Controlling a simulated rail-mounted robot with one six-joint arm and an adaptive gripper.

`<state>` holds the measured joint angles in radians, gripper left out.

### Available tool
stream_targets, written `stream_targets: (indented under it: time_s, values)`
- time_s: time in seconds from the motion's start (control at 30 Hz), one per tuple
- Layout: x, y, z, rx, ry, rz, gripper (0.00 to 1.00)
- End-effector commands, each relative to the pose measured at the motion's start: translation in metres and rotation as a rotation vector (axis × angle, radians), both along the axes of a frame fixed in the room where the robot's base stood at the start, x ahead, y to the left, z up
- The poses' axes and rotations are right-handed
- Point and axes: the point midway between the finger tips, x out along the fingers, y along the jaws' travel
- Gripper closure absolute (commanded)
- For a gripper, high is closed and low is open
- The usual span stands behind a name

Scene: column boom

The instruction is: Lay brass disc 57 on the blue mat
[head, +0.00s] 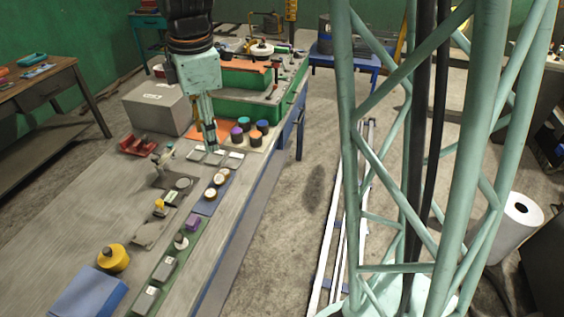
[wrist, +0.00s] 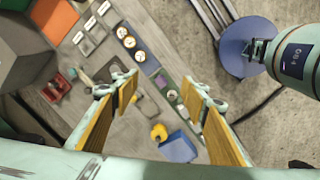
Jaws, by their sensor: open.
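Several round discs with pale faces and gold-brown rims (head: 211,193) lie in a row on a dark blue strip (head: 201,209) on the bench. They also show in the wrist view (wrist: 129,42). Their numbers are too small to read, so I cannot tell which is disc 57. A larger blue flat-topped piece (head: 88,292) lies at the bench's near left end, also in the wrist view (wrist: 178,148); I cannot tell which blue surface is the mat. My gripper (head: 210,143) is open and empty, above the bench beyond the discs; its fingers are spread in the wrist view (wrist: 160,92).
A yellow round piece (head: 113,258) stands beside the blue piece. A green strip with blocks (head: 168,268) runs along the bench's right edge. Capped jars (head: 246,132), a grey box (head: 157,108) and a red holder (head: 137,145) stand around the gripper.

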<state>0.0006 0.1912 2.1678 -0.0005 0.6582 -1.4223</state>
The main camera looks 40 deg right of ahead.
Motion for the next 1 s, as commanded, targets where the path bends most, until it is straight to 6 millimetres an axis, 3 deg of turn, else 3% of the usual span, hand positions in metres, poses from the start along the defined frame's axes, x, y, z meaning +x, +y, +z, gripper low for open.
stream_targets:
  time_s: [0.5, 1.0]
  values:
    - [-0.077, 0.0, 0.069, 0.053, -0.059, -0.344, 0.59]
    - [-0.156, -0.003, 0.113, 0.122, -0.107, -0.682, 0.59]
